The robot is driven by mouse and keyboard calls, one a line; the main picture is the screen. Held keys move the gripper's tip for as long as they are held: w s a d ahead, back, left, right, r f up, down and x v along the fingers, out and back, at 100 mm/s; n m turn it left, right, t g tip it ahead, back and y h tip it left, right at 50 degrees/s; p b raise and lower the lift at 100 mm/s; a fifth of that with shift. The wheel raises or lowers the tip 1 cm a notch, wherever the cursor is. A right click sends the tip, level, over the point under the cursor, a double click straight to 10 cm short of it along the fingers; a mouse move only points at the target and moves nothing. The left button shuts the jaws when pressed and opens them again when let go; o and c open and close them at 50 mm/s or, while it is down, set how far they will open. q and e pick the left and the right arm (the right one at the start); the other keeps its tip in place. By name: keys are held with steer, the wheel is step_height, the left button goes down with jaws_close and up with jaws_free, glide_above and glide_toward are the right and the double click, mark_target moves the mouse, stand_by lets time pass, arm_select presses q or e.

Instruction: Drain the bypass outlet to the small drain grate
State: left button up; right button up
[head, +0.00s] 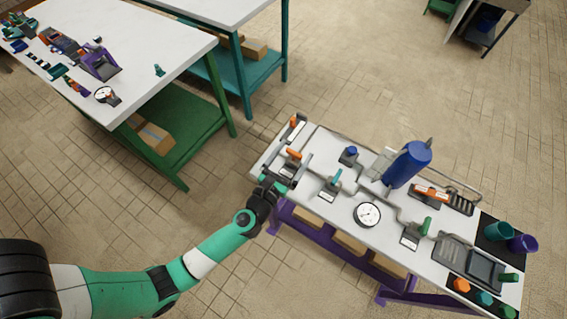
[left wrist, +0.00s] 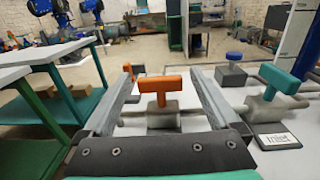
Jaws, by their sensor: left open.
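My left gripper (head: 288,172) is open at the left end of the white bench. In the left wrist view its two fingers (left wrist: 163,90) stand apart, with an orange T-handle valve (left wrist: 160,88) showing between them, untouched as far as I can tell. The same valve (head: 293,154) shows just beyond the fingertips in the head view. Another orange-handled valve (head: 295,121) is at the far left corner. A small dark slotted grate (head: 461,204) lies on the right part of the bench. I cannot read which valve is the bypass outlet. My right gripper is not in view.
A teal-handled valve (head: 336,180) with an "Inlet" label (left wrist: 278,141), a blue-capped fitting (head: 349,153), a gauge (head: 368,214) and a blue cylinder (head: 407,164) share the bench. A green-handled valve (head: 424,227) and cups (head: 499,231) are right. A green-legged table (head: 165,60) stands left.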

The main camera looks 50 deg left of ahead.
arm_select(q)
steer(key=v, duration=0.8)
steer(key=shift+s, duration=0.1)
